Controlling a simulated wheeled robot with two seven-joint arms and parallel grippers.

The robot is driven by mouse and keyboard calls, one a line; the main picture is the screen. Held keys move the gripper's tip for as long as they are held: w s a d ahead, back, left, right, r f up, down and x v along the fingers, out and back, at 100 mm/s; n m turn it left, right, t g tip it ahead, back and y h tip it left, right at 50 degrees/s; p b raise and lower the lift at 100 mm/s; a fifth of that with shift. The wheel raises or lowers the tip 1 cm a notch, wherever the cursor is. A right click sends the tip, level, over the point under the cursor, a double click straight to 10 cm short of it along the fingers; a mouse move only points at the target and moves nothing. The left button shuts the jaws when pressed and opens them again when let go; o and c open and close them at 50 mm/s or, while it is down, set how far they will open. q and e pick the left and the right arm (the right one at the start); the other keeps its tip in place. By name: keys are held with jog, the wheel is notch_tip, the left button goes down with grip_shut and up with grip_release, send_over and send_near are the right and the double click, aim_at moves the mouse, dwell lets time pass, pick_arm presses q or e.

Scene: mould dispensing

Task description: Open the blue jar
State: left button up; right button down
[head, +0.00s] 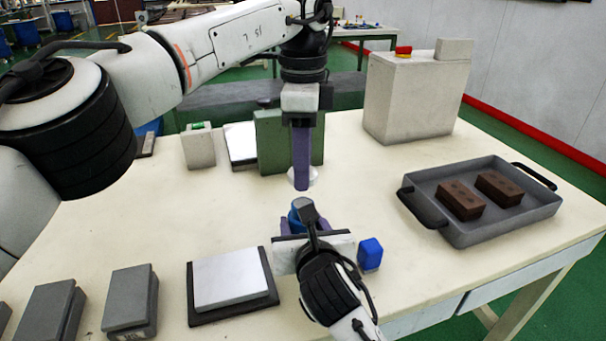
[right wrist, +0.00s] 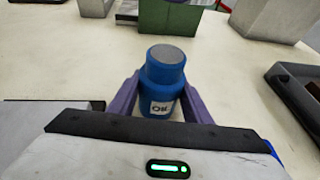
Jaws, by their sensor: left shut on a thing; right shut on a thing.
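The blue jar (right wrist: 165,84) stands upright between the purple fingers of my right gripper (right wrist: 155,98).
A blue block-like thing (head: 370,254) is right of my right gripper. A grey tray (head: 478,235) with two brown blocks stands right. A white plate on a dark base (head: 232,278) and grey blocks (head: 131,297) lie left. A green box (head: 271,145) and grey box (head: 412,98) stand behind.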

jog(key=c, duration=0.9)
grip_release()
